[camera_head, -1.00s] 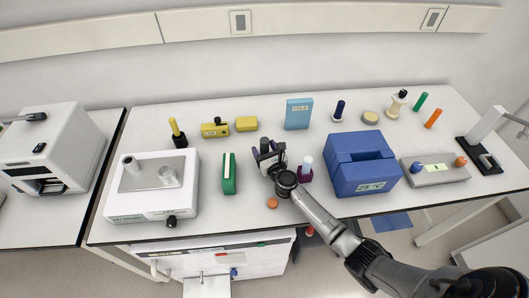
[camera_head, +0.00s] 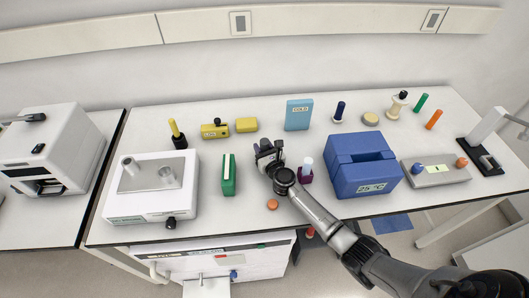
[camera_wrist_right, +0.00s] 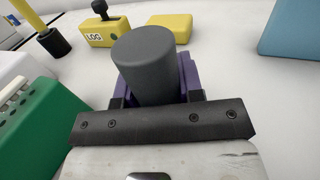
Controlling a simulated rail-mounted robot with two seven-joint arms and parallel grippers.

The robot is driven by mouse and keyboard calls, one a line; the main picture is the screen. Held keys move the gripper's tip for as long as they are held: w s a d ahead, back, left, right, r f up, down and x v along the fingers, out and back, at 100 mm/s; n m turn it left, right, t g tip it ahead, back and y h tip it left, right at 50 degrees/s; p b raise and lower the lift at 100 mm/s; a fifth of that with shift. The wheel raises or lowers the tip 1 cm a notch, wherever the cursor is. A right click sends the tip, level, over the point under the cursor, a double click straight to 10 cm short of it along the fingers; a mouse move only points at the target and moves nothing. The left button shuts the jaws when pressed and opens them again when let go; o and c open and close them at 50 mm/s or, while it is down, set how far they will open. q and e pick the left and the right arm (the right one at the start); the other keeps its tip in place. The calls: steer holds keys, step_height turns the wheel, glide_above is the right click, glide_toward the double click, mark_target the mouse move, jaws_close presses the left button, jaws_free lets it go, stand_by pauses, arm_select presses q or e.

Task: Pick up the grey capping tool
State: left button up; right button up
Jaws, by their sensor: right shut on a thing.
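The grey capping tool (camera_wrist_right: 146,60) is a dark grey cylinder with a rounded edge at its top. In the right wrist view it stands up between the fingers of my right gripper (camera_wrist_right: 152,98), which is shut on it. In the head view my right gripper (camera_head: 266,156) is over the middle of the bench, between the green block and the blue box, and mostly hides the tool. My left gripper is not in view.
A green block (camera_head: 228,175) stands close on the left. A small purple holder with a pale tube (camera_head: 306,168) is close on the right, beside the blue box (camera_head: 362,163). An orange cap (camera_head: 272,204) lies in front. Yellow boxes (camera_head: 215,130) and a light blue box (camera_head: 299,114) are behind.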

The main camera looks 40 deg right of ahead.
steer(key=shift+r, duration=0.1)
step_height(320, 180, up, 10)
steer(key=p, duration=0.7)
steer(key=shift+p, duration=0.3)
